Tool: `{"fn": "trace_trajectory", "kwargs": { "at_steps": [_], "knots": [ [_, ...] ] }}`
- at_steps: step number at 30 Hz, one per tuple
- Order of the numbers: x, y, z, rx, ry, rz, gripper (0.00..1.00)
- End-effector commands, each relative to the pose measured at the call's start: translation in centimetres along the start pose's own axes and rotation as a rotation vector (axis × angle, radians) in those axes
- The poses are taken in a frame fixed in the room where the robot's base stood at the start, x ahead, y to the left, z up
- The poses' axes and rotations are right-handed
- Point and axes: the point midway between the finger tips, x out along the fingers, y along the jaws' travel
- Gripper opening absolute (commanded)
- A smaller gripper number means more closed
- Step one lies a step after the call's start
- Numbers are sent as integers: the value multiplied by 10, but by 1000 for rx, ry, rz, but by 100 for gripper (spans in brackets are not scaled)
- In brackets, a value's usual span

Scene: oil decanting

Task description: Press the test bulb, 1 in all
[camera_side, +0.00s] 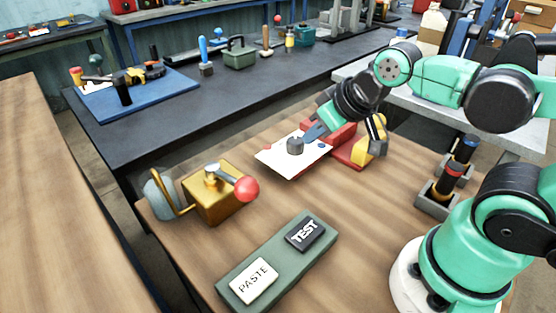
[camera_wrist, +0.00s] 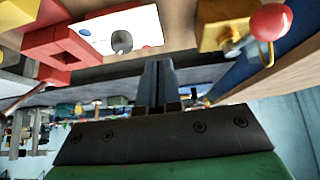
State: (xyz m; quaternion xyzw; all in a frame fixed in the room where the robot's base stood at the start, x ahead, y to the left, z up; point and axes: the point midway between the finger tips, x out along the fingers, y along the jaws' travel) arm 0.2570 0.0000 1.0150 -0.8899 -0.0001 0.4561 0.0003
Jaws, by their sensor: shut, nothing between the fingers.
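A grey-green base (camera_side: 262,272) on the wooden bench carries a black block marked TEST (camera_side: 305,231) and a white block marked PASTE (camera_side: 253,283). I cannot tell which thing is the test bulb. My gripper (camera_side: 312,133) is shut and empty, with its fingers near a white plate (camera_side: 272,158); whether they touch it is unclear. The plate carries a dark grey round piece (camera_side: 295,146), and small red and blue spots. In the wrist view the shut fingers (camera_wrist: 158,75) point toward the plate's side of the bench, and the white plate (camera_wrist: 140,28) lies beyond them.
A red block (camera_side: 347,152) with a yellow part stands behind the plate. A brass box (camera_side: 212,195) with a red ball (camera_side: 246,188) on its lever stands at left. Dark cylinders in a holder (camera_side: 437,200) stand near my arm. Bench between plate and grey-green base is clear.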

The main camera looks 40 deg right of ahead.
Motion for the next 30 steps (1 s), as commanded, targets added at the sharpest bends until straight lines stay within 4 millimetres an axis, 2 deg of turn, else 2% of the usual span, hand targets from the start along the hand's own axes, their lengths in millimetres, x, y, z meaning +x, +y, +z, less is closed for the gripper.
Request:
{"fn": "trace_trajectory", "kwargs": {
  "at_steps": [4,8,12,17,21,30],
  "knots": [
    [-1,-3,0,0,-17,-6,0],
    [-9,-22,3,4,-143,-39,0],
    [-29,-49,11,6,-367,-54,0],
    [-53,-69,19,0,-559,-22,0],
    [-62,-74,21,-1,-622,0,0],
    [-62,-73,22,0,-625,1,0]
  ]
}}
